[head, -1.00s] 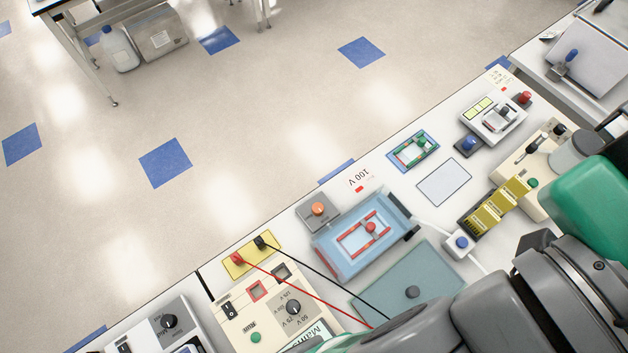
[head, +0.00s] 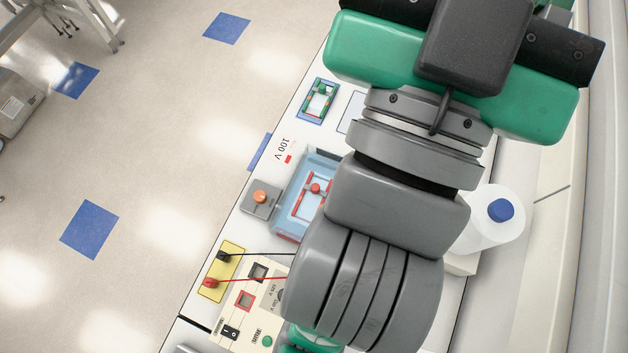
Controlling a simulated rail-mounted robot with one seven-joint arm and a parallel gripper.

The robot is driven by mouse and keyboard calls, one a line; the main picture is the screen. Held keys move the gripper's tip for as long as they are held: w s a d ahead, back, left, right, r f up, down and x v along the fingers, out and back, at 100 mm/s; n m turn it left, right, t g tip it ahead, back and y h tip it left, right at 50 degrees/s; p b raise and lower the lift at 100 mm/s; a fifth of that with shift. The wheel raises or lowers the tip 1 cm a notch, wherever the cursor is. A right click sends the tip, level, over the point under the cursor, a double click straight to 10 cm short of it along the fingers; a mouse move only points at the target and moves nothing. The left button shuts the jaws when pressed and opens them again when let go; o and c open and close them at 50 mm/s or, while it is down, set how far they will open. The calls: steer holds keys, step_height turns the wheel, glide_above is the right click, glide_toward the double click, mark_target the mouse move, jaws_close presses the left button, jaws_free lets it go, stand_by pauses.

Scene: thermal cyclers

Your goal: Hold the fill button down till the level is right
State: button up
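My gripper (head: 470,55) shows from above at the upper right, as a green and black body on my grey wrist. Its fingertips are hidden beneath it, so I cannot see whether they are open or touch anything. An orange-topped button (head: 260,197) on a grey box stands clear of my arm, beside a light blue gel tank (head: 299,206). The tank has a red frame with a red knob, and my arm covers its right side. I cannot tell which button is the fill button, and no liquid level can be made out.
A white container with a blue cap (head: 500,210) stands right of my forearm, by the wall. A power supply (head: 256,318) and a yellow strip (head: 221,270) with red and black leads lie at the lower left. A green-and-red rack (head: 318,100) lies near the bench's left edge.

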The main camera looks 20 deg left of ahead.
jaws_close()
stand_by(1.4)
